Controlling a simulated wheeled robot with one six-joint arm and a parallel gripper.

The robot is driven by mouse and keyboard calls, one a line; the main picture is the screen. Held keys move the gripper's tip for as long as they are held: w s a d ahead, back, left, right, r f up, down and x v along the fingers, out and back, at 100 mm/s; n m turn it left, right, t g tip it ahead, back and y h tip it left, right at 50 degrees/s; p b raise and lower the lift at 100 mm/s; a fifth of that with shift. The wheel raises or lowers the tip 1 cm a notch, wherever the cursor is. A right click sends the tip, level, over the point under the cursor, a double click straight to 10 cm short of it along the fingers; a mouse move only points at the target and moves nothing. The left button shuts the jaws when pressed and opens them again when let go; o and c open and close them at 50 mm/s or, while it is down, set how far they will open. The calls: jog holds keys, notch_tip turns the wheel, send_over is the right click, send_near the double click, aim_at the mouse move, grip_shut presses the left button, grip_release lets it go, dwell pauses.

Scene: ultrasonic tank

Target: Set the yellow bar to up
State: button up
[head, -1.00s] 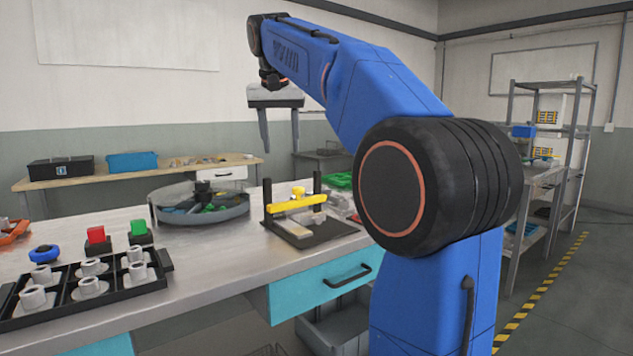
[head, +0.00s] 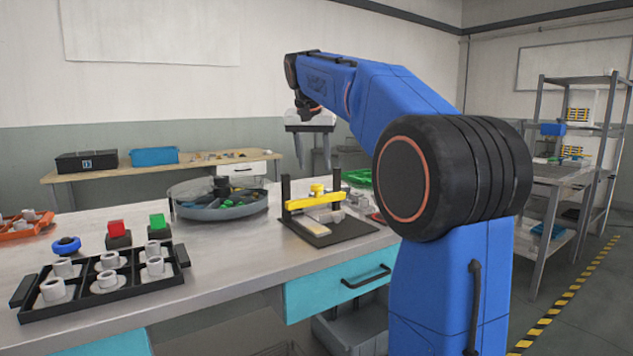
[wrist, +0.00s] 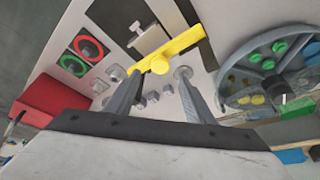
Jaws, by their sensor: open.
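The yellow bar (head: 300,204) lies across the front of two upright black posts (head: 286,190) on a dark base plate (head: 318,236). It looks close to level in the head view. A round yellow knob (head: 317,188) sits at its middle. The wrist view shows the bar (wrist: 185,41) running across the picture, with the knob (wrist: 160,65) facing the camera. My gripper (head: 314,164) is open and empty, fingers pointing down, above the bar in the head view. In the wrist view, the fingertips of my gripper (wrist: 160,76) appear either side of the knob, with no contact visible.
A round grey tray (head: 225,212) of coloured parts stands left of the plate. Air around the bar looks clear.

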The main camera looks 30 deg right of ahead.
aim_at(317, 185)
jog(key=x, duration=0.7)
jog(key=shift+f, duration=0.15)
